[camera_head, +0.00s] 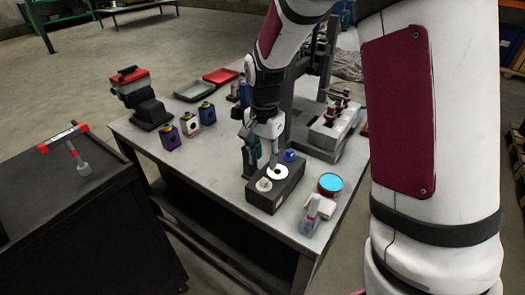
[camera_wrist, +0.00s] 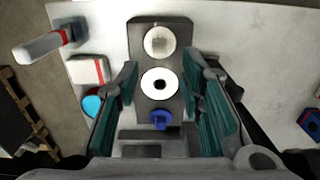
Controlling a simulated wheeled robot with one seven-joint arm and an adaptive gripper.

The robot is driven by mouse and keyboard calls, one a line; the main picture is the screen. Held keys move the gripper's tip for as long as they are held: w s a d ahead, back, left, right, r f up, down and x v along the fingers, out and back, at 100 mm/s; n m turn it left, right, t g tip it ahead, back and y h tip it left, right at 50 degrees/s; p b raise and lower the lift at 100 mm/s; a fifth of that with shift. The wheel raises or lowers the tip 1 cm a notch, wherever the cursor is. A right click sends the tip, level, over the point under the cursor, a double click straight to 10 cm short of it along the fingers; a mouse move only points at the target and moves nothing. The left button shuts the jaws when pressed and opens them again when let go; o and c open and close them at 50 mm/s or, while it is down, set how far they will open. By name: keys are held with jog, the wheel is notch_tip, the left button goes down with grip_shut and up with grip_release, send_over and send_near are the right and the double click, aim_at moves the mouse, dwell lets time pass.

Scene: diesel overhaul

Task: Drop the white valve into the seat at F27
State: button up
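A dark block (camera_head: 262,199) lies near the front corner of the grey table and also shows in the wrist view (camera_wrist: 173,30). A white disc with a dark centre (camera_head: 284,173) sits in its middle; it also shows in the wrist view (camera_wrist: 147,83). A beige round piece (camera_head: 263,185) and a blue piece (camera_head: 289,155) sit at its two ends. My gripper (camera_wrist: 162,72) is above the block, its teal-padded fingers spread apart on either side of the white disc. Nothing is held between them. I cannot read any F27 label, nor tell how deep the white disc sits.
A grey press frame (camera_head: 303,120) stands behind.

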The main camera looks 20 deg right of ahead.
aim_at(264, 180)
jog(key=shift+f+b, duration=1.6)
jog(key=shift+f, duration=2.4)
grip_shut()
jog(key=shift+r+p, duration=1.4)
jog(key=shift+r, duration=1.6)
